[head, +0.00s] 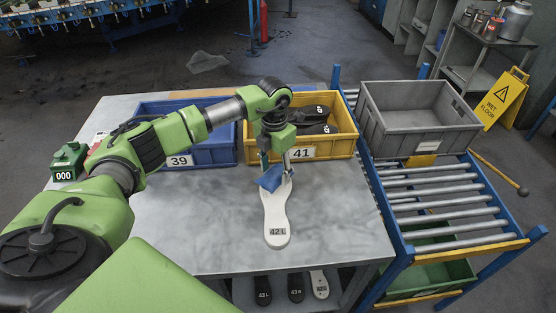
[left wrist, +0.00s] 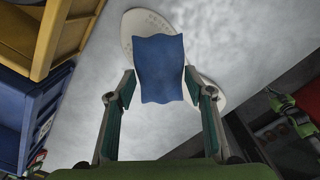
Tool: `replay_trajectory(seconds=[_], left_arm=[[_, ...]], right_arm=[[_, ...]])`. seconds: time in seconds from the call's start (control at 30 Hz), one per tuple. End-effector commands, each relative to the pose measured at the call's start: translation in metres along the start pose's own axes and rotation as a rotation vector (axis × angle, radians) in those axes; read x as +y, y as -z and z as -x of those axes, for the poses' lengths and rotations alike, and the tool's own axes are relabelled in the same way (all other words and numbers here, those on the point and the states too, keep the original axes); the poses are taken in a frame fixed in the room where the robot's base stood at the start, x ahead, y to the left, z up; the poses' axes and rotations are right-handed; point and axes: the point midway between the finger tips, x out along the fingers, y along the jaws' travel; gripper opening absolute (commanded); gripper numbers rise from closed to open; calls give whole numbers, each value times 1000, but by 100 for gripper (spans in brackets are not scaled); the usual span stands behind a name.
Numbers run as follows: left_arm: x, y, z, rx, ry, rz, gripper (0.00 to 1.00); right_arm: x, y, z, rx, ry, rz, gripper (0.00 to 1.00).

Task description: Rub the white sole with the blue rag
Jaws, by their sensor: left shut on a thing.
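The white sole (head: 277,222), marked 42 L, lies flat on the metal table, its heel end toward me. The blue rag (head: 271,180) is at its far end. My left gripper (head: 275,168) is shut on the rag and holds it over the sole; whether the rag presses on the sole is hard to tell. In the left wrist view, the rag (left wrist: 160,72) hangs between the fingers of my left gripper (left wrist: 160,88) and covers the middle of the sole (left wrist: 146,22). My right gripper does not show clearly in either view.
A blue bin 39 (head: 215,157) and a yellow bin 41 (head: 341,146) with dark soles stand behind. A grey crate (head: 416,140) sits on the roller conveyor (head: 445,200) at right. A green counter (head: 66,163) stands at left. The table (head: 340,225) is clear beside the sole.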

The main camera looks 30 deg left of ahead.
Motion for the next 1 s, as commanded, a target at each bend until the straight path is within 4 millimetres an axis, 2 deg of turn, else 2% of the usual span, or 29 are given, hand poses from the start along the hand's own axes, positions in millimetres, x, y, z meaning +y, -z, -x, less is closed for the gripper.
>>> replay_trajectory(seconds=[0.1, 0.33, 1.0], left_arm=[[5, 0, 14, -1, 0, 3, 31], [12, 2, 30, 0, -1, 5, 31], [12, 2, 31, 0, 0, 4, 31]], right_arm=[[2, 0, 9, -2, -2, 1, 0], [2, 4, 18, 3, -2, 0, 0], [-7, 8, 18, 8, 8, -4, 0]])
